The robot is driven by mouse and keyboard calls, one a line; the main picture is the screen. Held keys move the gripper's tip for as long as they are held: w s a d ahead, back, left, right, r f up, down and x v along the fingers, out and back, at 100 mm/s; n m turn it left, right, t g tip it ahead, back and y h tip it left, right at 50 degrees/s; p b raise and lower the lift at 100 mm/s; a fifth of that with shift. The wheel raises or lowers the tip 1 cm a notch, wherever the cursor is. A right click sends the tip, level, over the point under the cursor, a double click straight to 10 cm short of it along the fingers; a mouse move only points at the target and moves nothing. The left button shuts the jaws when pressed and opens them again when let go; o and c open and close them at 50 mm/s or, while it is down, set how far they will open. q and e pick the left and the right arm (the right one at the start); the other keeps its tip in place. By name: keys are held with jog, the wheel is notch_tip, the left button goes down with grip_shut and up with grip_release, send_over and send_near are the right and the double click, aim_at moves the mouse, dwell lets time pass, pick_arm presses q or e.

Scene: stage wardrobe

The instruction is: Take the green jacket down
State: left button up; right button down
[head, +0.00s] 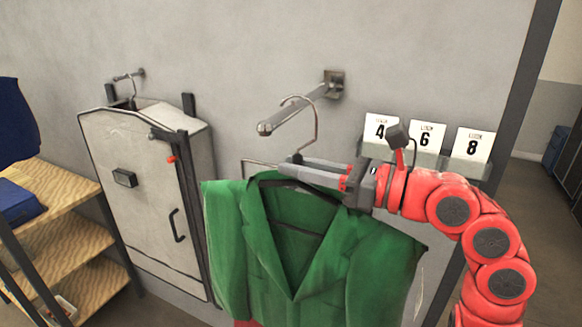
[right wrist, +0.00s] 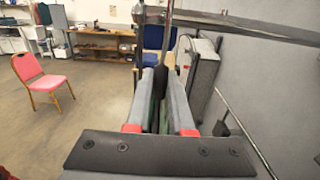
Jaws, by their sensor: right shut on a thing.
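The green jacket (head: 300,250) hangs on a dark hanger (head: 262,181) below a metal wall rail (head: 295,108). The hanger's metal hook (head: 316,125) curves up over the rail; whether it touches the rail is hard to tell. My right gripper (head: 290,167) comes in from the right and is shut on the hanger at its neck, just above the collar. In the right wrist view the two fingers (right wrist: 164,76) close around the dark neck, and a little green shows between them. My left gripper is not in view.
Number cards 4, 6 and 8 (head: 425,137) stand on a wall holder behind my right arm. Wooden shelves (head: 60,240) stand at far left. A red chair (right wrist: 43,75) stands on open floor.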

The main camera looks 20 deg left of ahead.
jog(key=shift+s+d+b, duration=0.1)
jog(key=shift+d+b, duration=0.8)
jog(key=shift+d, duration=1.7)
jog(key=shift+d+b, duration=0.3)
jog(key=shift+d, duration=0.2)
jog(key=s+d+b, duration=0.1)
jog(key=d+b, duration=0.6)
jog(key=d, duration=2)
jog(key=shift+b, duration=0.3)
